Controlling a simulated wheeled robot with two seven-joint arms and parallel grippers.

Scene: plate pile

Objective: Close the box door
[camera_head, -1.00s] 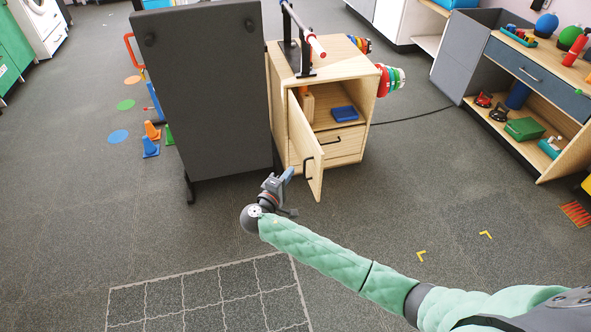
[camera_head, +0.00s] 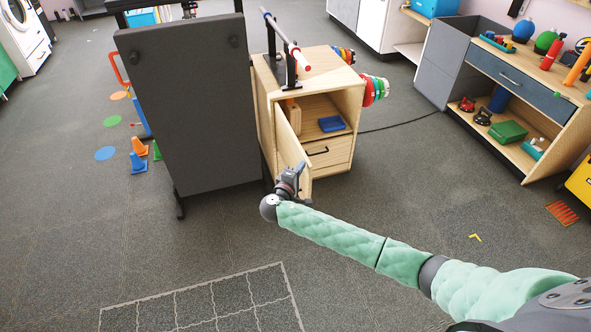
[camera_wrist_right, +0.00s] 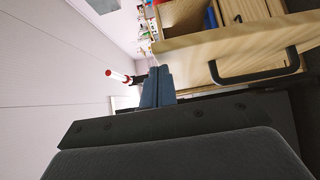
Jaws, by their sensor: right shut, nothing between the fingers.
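The wooden box (camera_head: 262,98) is a small cabinet with an open upper compartment and a drawer (camera_head: 328,152) below. Its door (camera_head: 287,143) stands open, swung out toward me on the left side. My right gripper (camera_head: 298,169) is shut and empty at the door's lower outer part, in front of its handle area. In the right wrist view, the shut fingers (camera_wrist_right: 157,85) point at the door's edge side, and the door (camera_wrist_right: 235,45) with its black handle (camera_wrist_right: 265,75) lies just beyond, to the right. Whether they touch cannot be told. My left gripper is not in view.
A dark grey panel (camera_head: 190,110) stands close left of the box. A blue item (camera_head: 332,124) lies in the compartment. A barbell (camera_head: 288,40) on a rack sits on top. Cones (camera_head: 138,162) are at the left. Open floor lies in front and right.

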